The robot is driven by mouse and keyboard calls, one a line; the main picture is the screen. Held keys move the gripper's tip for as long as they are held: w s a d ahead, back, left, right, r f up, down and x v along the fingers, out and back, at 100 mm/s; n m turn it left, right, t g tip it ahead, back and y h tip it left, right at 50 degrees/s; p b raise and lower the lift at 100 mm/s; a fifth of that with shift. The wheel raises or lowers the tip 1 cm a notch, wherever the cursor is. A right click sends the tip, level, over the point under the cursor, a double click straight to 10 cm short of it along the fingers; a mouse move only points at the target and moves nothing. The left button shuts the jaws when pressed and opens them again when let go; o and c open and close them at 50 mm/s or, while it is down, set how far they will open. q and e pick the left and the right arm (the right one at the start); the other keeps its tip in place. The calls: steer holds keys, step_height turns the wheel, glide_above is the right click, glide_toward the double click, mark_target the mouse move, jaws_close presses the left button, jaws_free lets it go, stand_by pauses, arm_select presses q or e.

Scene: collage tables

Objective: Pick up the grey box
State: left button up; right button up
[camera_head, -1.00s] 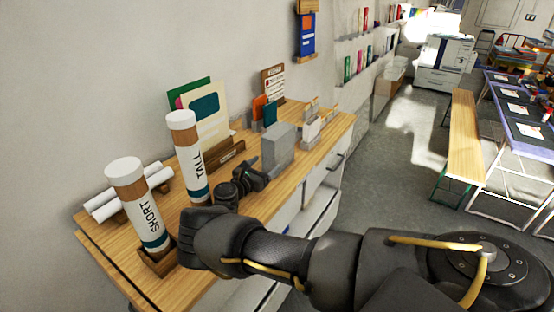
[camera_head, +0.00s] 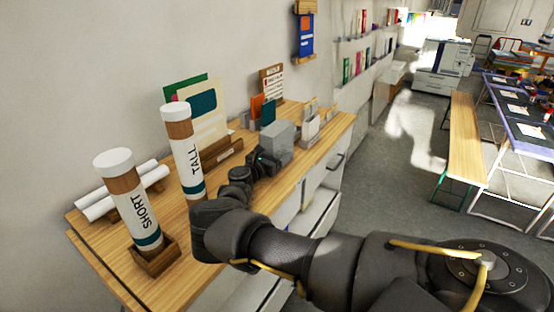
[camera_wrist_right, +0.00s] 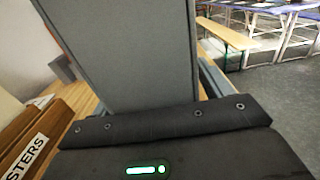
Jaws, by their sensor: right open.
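The grey box (camera_head: 277,143) stands upright on the wooden cabinet top, to the right of the tall tube. My right gripper (camera_head: 262,162) is at the near left side of the box, reaching toward it with its jaws open. In the right wrist view the grey box (camera_wrist_right: 128,50) fills the upper middle, directly in front of the gripper (camera_wrist_right: 150,110). The fingertips are mostly hidden there, and I cannot tell whether they touch the box. My left gripper is not in view.
A tube marked TALL (camera_head: 184,155) and one marked SHORT (camera_head: 130,205) stand left of my arm. White paper rolls (camera_head: 95,204) lie behind them. A wooden holder with folders (camera_head: 222,152) stands left of the box, and small card holders (camera_head: 310,127) right of it.

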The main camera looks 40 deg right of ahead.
mark_target(278, 142)
steer(key=shift+a, duration=0.1)
steer(key=shift+c, duration=1)
steer(key=c, duration=0.9)
steer(key=shift+r, duration=0.1)
steer(key=shift+c, duration=0.3)
steer(key=shift+r, duration=0.1)
steer(key=shift+r+b, duration=0.35)
steer(key=shift+r, duration=0.25)
steer(key=r, duration=0.1)
steer(key=s+r, duration=0.1)
steer(key=r, duration=0.1)
steer(key=shift+s+d+r, duration=0.15)
steer(key=shift+d+r, duration=0.05)
steer(key=shift+d, duration=0.05)
steer(key=s+d+r+p, duration=0.1)
steer(key=s+d+r, duration=0.3)
steer(key=s+r, duration=0.4)
steer(key=s, duration=0.4)
steer(key=shift+r+p, duration=0.2)
steer(key=shift+p, duration=0.15)
